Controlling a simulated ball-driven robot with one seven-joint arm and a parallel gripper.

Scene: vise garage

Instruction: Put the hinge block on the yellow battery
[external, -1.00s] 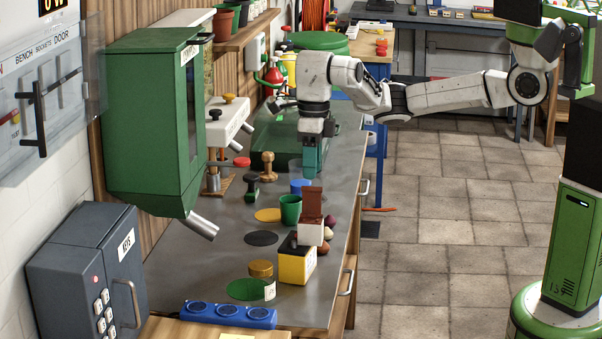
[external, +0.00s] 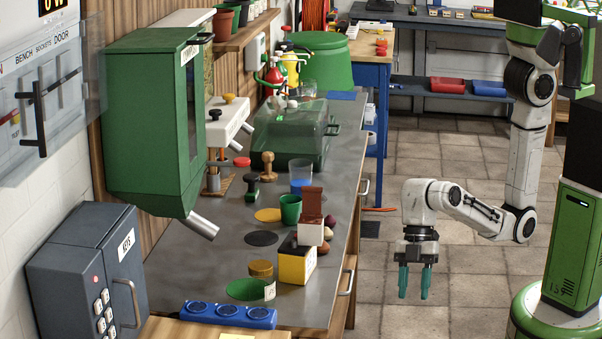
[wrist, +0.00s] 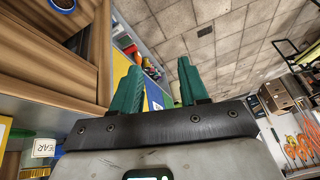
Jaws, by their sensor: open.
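The yellow battery (external: 294,268), a yellow box with a dark top, stands near the right edge of the grey bench. A brown, angled block that looks like the hinge block (external: 312,203) is at its upper right, above a white block (external: 310,235). I cannot tell whether either rests on the battery or stands behind it. My gripper (external: 414,296) hangs fingers-down over the floor, right of the bench and apart from these things. Its teal fingers are spread and empty, and they also show in the wrist view (wrist: 158,92).
A green cup (external: 290,209), a clear cup with blue contents (external: 300,178) and a brown-lidded jar (external: 261,272) stand around the battery. Dark round items lie by the bench edge. A blue socket strip (external: 228,315) is in front. Open tiled floor lies right of the bench.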

